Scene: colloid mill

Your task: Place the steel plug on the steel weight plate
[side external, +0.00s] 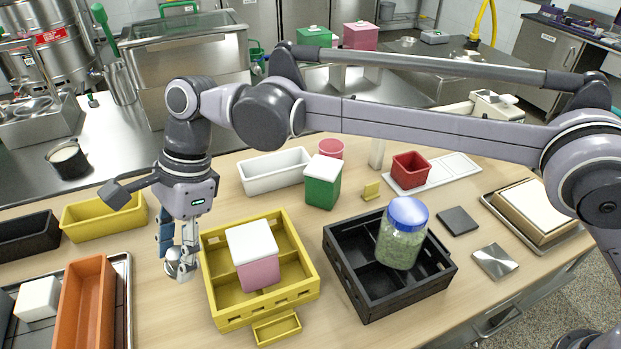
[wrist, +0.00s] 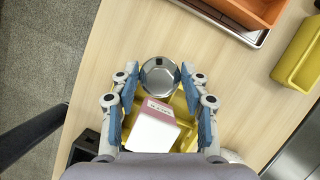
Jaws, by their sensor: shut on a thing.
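The steel plug (wrist: 160,73) is a round, shiny piece between my fingertips in the wrist view. In the side view the steel plug (side external: 181,268) shows low, just left of the yellow crate, partly covered by the fingers. My gripper (side external: 181,260) points down and is shut on it; my gripper also shows in the wrist view (wrist: 159,80). I cannot tell whether the plug touches the table. The steel weight plate, seemingly the flat shiny square (side external: 495,261), lies at the right of the table, far from my gripper.
The yellow crate (side external: 212,283) holds a pink box with a white lid (side external: 254,256). The black crate (side external: 345,283) holds a blue-lidded jar (side external: 402,234). Both stand between my gripper and the shiny square. A dark square plate (side external: 458,221) lies behind it. An orange bin (side external: 88,305) is left.

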